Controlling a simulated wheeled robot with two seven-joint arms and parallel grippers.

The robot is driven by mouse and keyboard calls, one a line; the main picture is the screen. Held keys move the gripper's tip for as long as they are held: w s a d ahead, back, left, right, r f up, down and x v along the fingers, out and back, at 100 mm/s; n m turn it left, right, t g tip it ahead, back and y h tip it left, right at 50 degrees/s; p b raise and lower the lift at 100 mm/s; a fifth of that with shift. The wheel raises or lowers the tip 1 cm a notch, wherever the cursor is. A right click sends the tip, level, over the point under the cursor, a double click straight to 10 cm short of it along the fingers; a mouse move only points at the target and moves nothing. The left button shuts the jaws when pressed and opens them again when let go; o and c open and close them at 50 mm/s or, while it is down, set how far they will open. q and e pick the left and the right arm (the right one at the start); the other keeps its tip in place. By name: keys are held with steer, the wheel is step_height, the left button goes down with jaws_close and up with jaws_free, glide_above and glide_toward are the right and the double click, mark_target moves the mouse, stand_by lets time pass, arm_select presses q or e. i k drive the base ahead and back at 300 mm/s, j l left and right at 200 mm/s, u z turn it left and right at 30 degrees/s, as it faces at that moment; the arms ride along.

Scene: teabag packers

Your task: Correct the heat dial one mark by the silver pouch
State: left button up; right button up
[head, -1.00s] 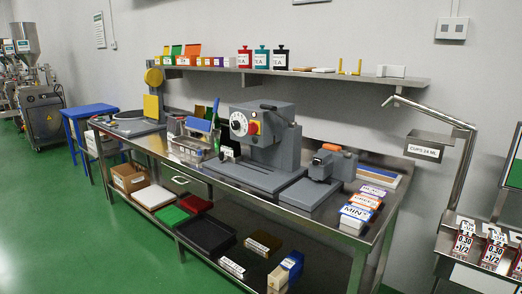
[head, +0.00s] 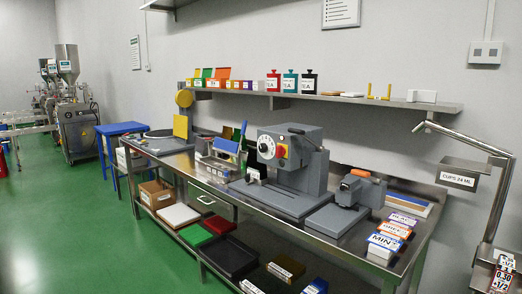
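The heat dial seems to be the round white dial (head: 266,148) with dark marks on the front of the grey sealing machine (head: 296,165), which stands on the steel bench. A yellow plate with a red button (head: 281,152) sits just right of the dial. The dial's setting is too small to read. I cannot make out a silver pouch for certain; a clear and metallic bin group (head: 215,165) stands left of the machine. Neither of my grippers is in view.
The steel bench (head: 340,247) also carries a smaller grey device (head: 358,190) and labelled tea boxes (head: 389,238). A shelf (head: 420,104) runs above it. Green floor (head: 95,235) is open at left front.

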mark_target(263, 148)
steer(key=i+j, duration=0.25)
steer(key=i, duration=0.15)
steer(key=i+j, duration=0.25)
steer(key=i, duration=0.2)
steer(key=i+j, duration=0.25)
steer(key=i, duration=0.15)
steer(key=z, duration=1.35)
